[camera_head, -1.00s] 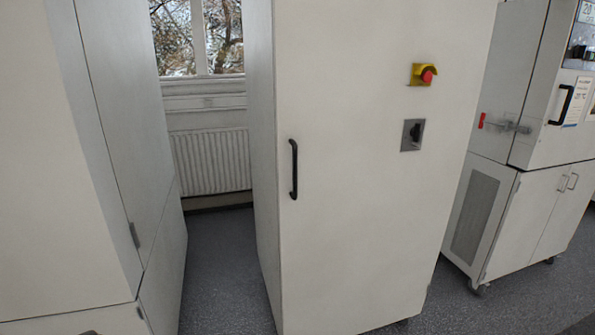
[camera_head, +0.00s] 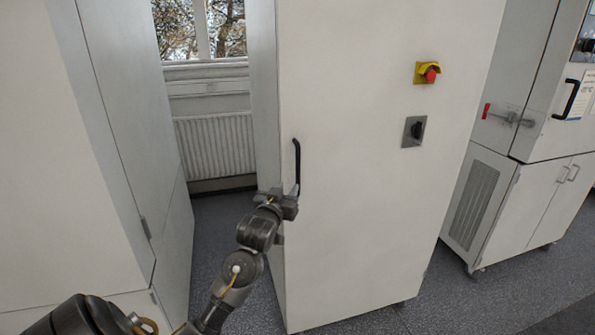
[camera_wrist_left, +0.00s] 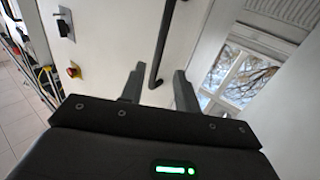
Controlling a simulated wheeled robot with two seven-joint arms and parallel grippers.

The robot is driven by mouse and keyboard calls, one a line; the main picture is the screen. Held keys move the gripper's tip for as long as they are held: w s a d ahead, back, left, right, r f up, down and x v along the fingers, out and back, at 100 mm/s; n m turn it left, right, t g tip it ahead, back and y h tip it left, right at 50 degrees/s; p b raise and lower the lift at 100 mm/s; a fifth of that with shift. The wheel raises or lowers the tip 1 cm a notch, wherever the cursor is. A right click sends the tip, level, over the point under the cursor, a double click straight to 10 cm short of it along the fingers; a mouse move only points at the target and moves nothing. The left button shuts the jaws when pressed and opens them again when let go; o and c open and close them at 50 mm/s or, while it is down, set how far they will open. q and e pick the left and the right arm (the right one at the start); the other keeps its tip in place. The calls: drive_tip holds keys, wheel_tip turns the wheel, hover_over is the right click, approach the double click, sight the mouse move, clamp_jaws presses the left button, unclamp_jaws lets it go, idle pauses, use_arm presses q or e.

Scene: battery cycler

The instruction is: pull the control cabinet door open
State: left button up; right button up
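The control cabinet door (camera_head: 360,220) is a tall off-white panel, and it looks shut. Its black vertical bar handle (camera_head: 297,165) is near the door's left edge. My left gripper (camera_head: 295,188) is at the lower part of the handle in the head view. In the left wrist view my left gripper (camera_wrist_left: 155,82) has its two fingers spread apart, with the handle (camera_wrist_left: 163,45) showing between them. Neither finger clearly touches the bar. My right gripper is not in view.
A white cabinet (camera_head: 90,150) stands close on the left. Another cabinet (camera_head: 500,190) stands at the right. Grey floor (camera_head: 450,300) is free in front.

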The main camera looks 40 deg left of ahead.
sight(297, 173)
use_arm(q)
drive_tip(key=p+x, duration=0.2)
drive_tip(key=x, duration=0.9)
drive_tip(key=shift+d+r+p, duration=0.1)
drive_tip(key=shift+p, duration=0.3)
drive_tip(key=shift+c, duration=0.3)
clamp_jaws()
